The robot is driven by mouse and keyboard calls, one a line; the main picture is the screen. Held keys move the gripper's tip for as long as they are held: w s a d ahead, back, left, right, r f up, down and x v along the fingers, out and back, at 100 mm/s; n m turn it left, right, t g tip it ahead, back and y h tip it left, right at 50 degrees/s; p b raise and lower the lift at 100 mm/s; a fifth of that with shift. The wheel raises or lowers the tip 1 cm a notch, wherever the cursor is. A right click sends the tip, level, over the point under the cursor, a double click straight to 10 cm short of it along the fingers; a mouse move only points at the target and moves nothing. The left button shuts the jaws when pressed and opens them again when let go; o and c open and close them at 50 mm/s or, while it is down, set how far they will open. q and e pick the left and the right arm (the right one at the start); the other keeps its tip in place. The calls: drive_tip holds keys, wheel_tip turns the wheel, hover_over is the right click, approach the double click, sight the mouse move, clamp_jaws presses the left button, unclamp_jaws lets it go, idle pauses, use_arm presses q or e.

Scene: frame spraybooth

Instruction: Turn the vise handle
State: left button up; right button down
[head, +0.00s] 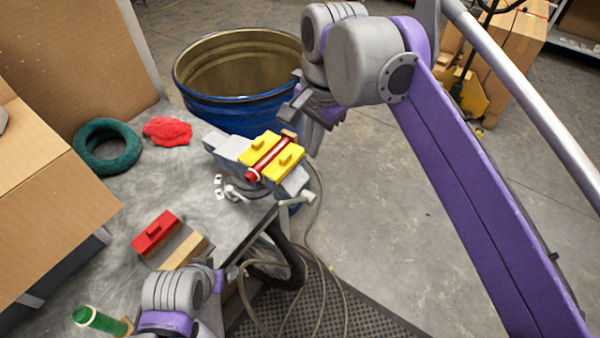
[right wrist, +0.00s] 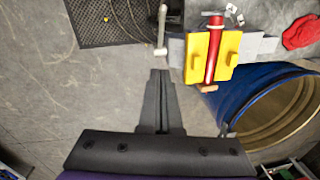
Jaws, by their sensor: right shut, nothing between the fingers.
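The grey vise (head: 228,148) sits at the table's corner, with yellow jaw pads (head: 287,163) on either side of a red tube (head: 268,160). The vise handle (head: 295,200) is a light grey bar at its front end; it also shows in the right wrist view (right wrist: 161,30), roughly upright in the picture. My right gripper (head: 287,112) is shut and empty beyond the vise. In the right wrist view its fingertips (right wrist: 160,74) point toward the handle's end, with a small gap in the picture. My left arm shows at lower left, but its fingers are not visible.
A blue barrel (head: 215,110) stands behind the vise. The table holds a green ring (head: 107,147), a red cloth (head: 167,130), a red block (head: 155,232) and a green cylinder (head: 100,320). A hose (head: 318,225) hangs beside the table. Open floor lies to the right.

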hover_over(293, 201)
drive_tip(key=w+d, duration=0.2)
drive_tip(key=d, duration=0.1)
wheel_tip(293, 201, down, 9)
use_arm(q)
drive_tip(key=shift+s+a+f+b, duration=0.15)
drive_tip(key=shift+s+f+b, duration=0.2)
drive_tip(key=shift+s+f, duration=0.15)
use_arm(e)
drive_tip(key=s+a+f, duration=0.2)
drive_tip(key=f, duration=0.1)
drive_tip(key=shift+a, duration=0.35)
drive_tip(key=shift+a+f, duration=0.1)
